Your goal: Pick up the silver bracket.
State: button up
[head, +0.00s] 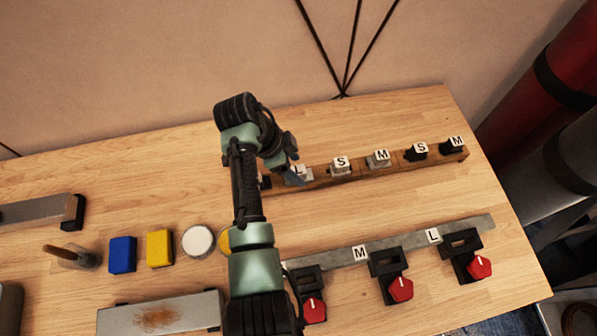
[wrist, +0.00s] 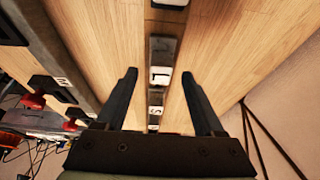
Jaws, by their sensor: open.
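Several small brackets with white letter labels sit in a row on a narrow wooden rail. Three look silver: one partly behind my gripper (head: 303,173), one marked S (head: 341,167) and one marked M (head: 379,160). The frames do not show which of them is meant. My gripper (head: 291,174) is over the rail's left part. In the wrist view my gripper (wrist: 159,74) is open and empty, with one finger on each side of the rail. A bracket marked L (wrist: 160,76) shows between the fingertips, and one marked S (wrist: 155,110) lies nearer the palm.
Black brackets (head: 417,152) fill the rail's right part. A metal bar (head: 325,257) with black clamps and red knobs (head: 400,289) runs along the front. Blue (head: 122,255) and yellow (head: 159,248) blocks and a white round item (head: 198,241) stand left. The wall is behind the table.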

jog(key=shift+x, duration=1.2)
grip_shut()
jog(key=shift+r, duration=0.1)
